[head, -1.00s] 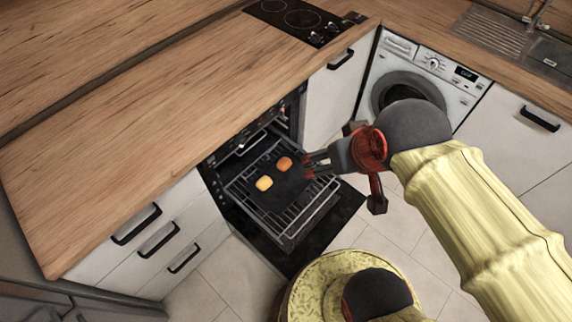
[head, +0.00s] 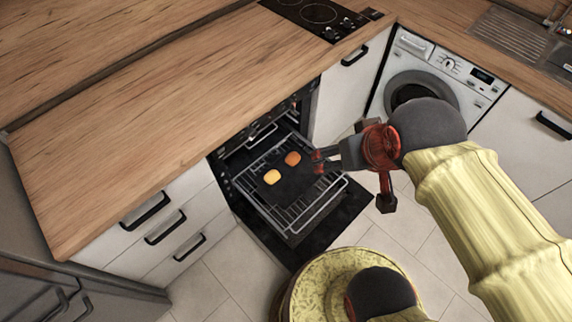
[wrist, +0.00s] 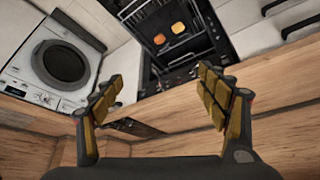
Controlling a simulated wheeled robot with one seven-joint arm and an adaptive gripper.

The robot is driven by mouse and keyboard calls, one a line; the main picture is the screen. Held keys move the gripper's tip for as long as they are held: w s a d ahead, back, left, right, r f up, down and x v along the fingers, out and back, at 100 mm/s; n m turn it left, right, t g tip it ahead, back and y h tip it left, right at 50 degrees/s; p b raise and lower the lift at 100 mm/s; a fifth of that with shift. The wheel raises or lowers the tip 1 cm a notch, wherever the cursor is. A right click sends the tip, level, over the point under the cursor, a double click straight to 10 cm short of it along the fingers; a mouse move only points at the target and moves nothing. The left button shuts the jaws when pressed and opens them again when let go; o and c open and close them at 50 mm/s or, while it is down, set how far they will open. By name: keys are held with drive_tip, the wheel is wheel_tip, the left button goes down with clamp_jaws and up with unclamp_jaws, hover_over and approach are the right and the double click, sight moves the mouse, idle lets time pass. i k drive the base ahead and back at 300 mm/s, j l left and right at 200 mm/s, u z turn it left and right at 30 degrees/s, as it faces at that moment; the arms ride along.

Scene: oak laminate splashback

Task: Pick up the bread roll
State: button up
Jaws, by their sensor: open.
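Two small rounded pieces lie on a dark tray in the open oven: a yellow one (head: 272,177) and an orange-brown one (head: 292,158). I cannot tell for sure which is the bread roll. In the wrist view the orange-brown piece (wrist: 159,39) and the yellow piece (wrist: 179,27) show small and far off, beyond the fingertips. My gripper (head: 318,161) is open and empty, to the right of the pieces in the head view and apart from them. Its two fingers (wrist: 160,80) stand wide apart in the wrist view.
The oven rack (head: 312,206) is pulled out over the lowered black oven door (head: 345,218). The wooden worktop (head: 150,120) overhangs the oven. A washing machine (head: 470,95) and white cupboards stand at the right. Tiled floor (head: 235,270) is free in front.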

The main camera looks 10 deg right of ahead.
sight(293, 158)
drive_tip(key=i+l+u, duration=0.25)
drive_tip(key=l, duration=0.8)
drive_tip(key=l+u, duration=0.3)
drive_tip(key=l, duration=0.7)
drive_tip(key=k, duration=0.05)
